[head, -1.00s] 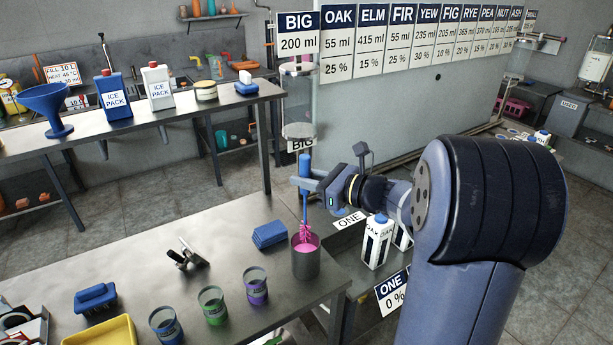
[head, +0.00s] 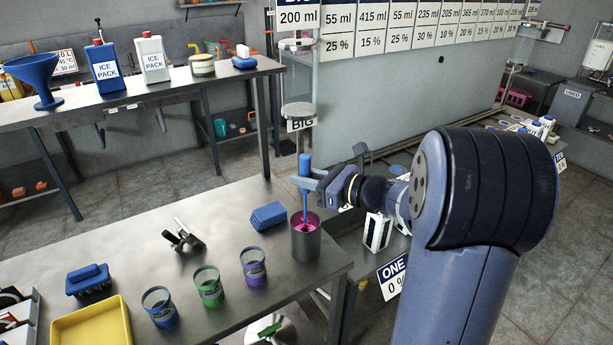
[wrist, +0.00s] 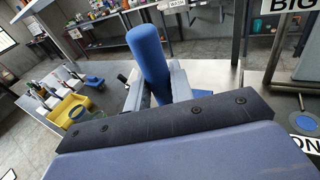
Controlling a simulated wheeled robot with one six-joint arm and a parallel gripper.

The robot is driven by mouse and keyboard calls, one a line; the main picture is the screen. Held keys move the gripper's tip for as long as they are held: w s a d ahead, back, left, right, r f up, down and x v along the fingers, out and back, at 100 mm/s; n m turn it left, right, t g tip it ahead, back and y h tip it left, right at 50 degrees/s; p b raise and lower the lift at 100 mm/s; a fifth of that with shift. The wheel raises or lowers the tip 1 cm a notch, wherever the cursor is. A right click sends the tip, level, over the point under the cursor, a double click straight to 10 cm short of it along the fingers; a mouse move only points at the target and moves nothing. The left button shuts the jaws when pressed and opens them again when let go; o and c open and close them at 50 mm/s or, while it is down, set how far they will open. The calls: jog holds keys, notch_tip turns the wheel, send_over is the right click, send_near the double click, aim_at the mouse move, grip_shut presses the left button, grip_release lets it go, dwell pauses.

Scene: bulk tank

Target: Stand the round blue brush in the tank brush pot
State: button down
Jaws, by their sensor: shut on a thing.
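The round brush (head: 304,166) has a thick blue handle and a thin blue stem, and it is upright. My gripper (head: 303,183) is shut on it just below the handle. In the wrist view the handle (wrist: 148,55) rises between the two fingers (wrist: 157,92). The brush's lower end is inside a grey metal pot (head: 305,244) near the table's right corner, hidden by the rim. Pink shows in the pot's mouth; I cannot tell bristles from contents there. No label is readable on the pot.
A blue block-like brush (head: 268,216) lies just left of the pot. Purple (head: 252,266), green (head: 208,286) and blue (head: 159,307) cups stand along the table front. A yellow tray (head: 92,328) is at lower left.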

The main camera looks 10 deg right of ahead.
jog(key=c, duration=1.2)
grip_release()
jog(key=shift+o, duration=0.2)
jog(key=shift+d, duration=0.1)
jog(key=v, duration=1)
jog(key=shift+s+d, duration=0.2)
jog(key=shift+s, duration=0.15)
jog(key=x, duration=1.1)
jog(key=shift+w+r+p, duration=0.1)
jog(key=shift+r+p, duration=0.45)
jog(key=shift+r, duration=0.15)
jog(key=shift+r+p, duration=0.5)
jog(key=shift+r, duration=0.2)
